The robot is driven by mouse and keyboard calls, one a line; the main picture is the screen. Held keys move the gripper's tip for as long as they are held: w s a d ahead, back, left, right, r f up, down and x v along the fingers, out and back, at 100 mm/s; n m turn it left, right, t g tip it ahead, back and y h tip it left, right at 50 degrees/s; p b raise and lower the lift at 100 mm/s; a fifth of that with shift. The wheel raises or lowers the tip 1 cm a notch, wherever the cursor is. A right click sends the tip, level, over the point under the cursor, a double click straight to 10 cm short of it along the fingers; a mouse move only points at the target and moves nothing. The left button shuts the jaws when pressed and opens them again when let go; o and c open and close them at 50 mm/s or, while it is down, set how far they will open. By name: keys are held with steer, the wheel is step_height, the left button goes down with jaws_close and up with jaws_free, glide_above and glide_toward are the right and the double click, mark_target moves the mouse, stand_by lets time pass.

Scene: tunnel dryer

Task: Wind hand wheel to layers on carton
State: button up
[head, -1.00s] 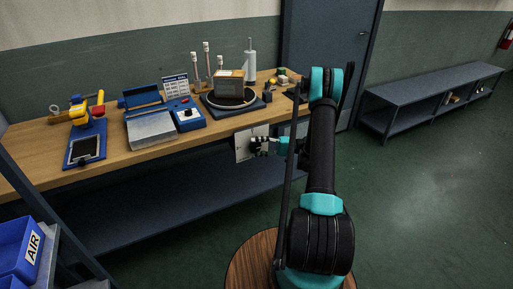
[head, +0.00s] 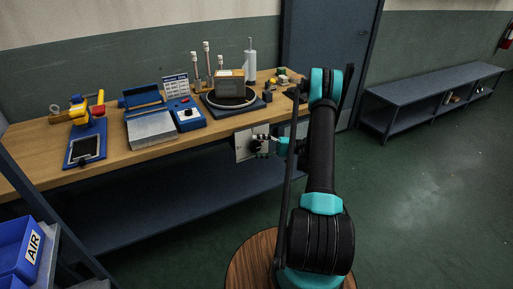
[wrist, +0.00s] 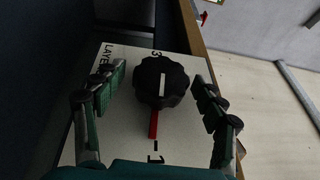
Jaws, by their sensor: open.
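The black lobed hand wheel (wrist: 162,82) sits on a white panel (wrist: 118,112) marked LAYERS, with a 3 above the wheel and a 1 below it in the wrist view. A white line on the wheel runs nearly up and down, and a red mark (wrist: 153,123) shows just below the wheel. My gripper (wrist: 162,80) is open, with one finger on each side of the wheel and gaps showing between. In the head view my gripper (head: 262,143) is at the panel (head: 244,147) on the bench front. The brown carton (head: 229,83) stands on the round turntable (head: 232,102).
The wooden bench (head: 110,148) holds a blue control box (head: 187,114), a grey metal block (head: 151,129), and a blue stand (head: 85,147) with a screen. A low grey shelf (head: 430,90) stands at right. The floor between is clear.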

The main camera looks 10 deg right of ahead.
steer(key=d+f, duration=0.1)
steer(key=d, duration=1.1)
steer(key=shift+s, duration=0.45)
steer(key=shift+a, duration=0.1)
